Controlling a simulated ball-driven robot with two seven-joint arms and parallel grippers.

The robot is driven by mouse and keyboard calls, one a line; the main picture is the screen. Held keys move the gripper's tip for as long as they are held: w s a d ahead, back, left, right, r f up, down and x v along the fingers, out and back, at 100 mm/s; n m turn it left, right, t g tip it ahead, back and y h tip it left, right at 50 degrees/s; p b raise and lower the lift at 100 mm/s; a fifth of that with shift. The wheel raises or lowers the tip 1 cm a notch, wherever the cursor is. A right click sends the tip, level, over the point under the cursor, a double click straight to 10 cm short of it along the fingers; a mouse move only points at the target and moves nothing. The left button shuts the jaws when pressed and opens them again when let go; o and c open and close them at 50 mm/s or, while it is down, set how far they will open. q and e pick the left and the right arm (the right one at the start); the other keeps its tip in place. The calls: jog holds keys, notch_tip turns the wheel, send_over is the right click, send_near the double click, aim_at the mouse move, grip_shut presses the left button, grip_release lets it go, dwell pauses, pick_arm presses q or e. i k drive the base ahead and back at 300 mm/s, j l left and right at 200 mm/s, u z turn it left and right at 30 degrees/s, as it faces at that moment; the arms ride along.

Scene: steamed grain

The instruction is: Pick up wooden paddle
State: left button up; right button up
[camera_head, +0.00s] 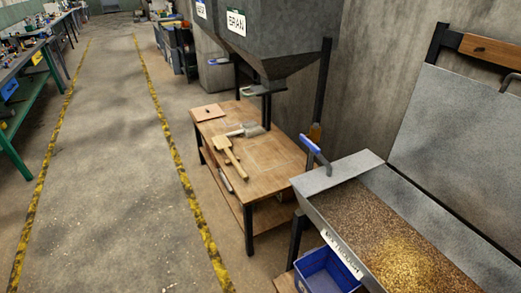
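A wooden paddle (229,155) lies flat on the top of the wooden table (270,177), near its left edge. It has a pale, wide head at the far end and a thinner handle pointing toward the near side. A metal scoop (247,130) lies close behind it to the right. Neither of my grippers shows in the head view, so I cannot see whether they are open or shut.
A wooden board (208,112) lies at the table's far left corner. A grain trough (380,235) with a blue-handled tool (315,152) stands at right, a blue bin (327,272) below it. A grey hopper (262,45) overhangs the table's back. The floor (120,150) at left is clear.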

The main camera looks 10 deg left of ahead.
aim_at(220, 142)
jog(key=i+j+z, duration=0.4)
jog(key=j, duration=0.2)
jog(key=i+j+z, duration=0.2)
jog(key=j+z, duration=0.25)
jog(key=j, duration=0.2)
